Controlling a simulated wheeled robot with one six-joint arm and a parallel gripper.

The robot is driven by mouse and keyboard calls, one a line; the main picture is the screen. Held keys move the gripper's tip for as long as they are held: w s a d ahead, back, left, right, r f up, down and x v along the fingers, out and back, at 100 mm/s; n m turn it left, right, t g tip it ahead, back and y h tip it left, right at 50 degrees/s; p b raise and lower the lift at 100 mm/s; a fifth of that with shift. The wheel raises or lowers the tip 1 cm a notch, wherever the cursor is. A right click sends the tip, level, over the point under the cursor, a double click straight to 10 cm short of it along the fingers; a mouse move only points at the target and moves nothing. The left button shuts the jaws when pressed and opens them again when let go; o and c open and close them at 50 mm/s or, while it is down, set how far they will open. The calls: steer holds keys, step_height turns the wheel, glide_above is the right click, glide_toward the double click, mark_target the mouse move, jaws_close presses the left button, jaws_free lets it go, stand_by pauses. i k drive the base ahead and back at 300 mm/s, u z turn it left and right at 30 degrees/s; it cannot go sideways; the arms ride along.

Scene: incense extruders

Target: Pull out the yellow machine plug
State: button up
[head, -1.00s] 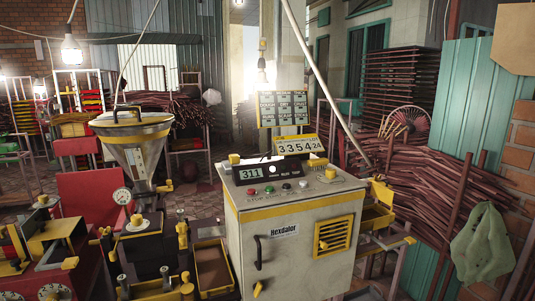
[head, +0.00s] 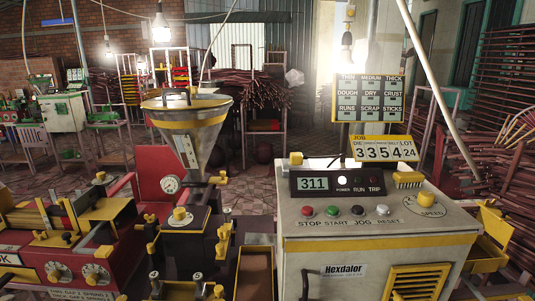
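No yellow plug can be told for certain. Several yellow parts show in the head view, among them a small yellow block (head: 296,159) on the back left corner of the cabinet's top and a yellow SPEED knob (head: 426,199) on its right. The cream Hexdalor cabinet (head: 345,255) stands at the right, with a yellow band along its top edge and a 311 display (head: 314,183). A red machine (head: 75,250) with yellow parts is at the left. My gripper is not in view.
A steel hopper (head: 188,120) on a dark machine stands left of the cabinet. A brown tray (head: 255,275) lies between them. Bundled sticks fill the right side. Tiled floor (head: 245,185) shows behind the machines.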

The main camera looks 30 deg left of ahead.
mark_target(295, 158)
steer(key=u, duration=0.65)
steer(key=i, duration=0.7)
steer(key=u, duration=0.9)
steer(key=i, duration=0.6)
steer(key=z, duration=0.05)
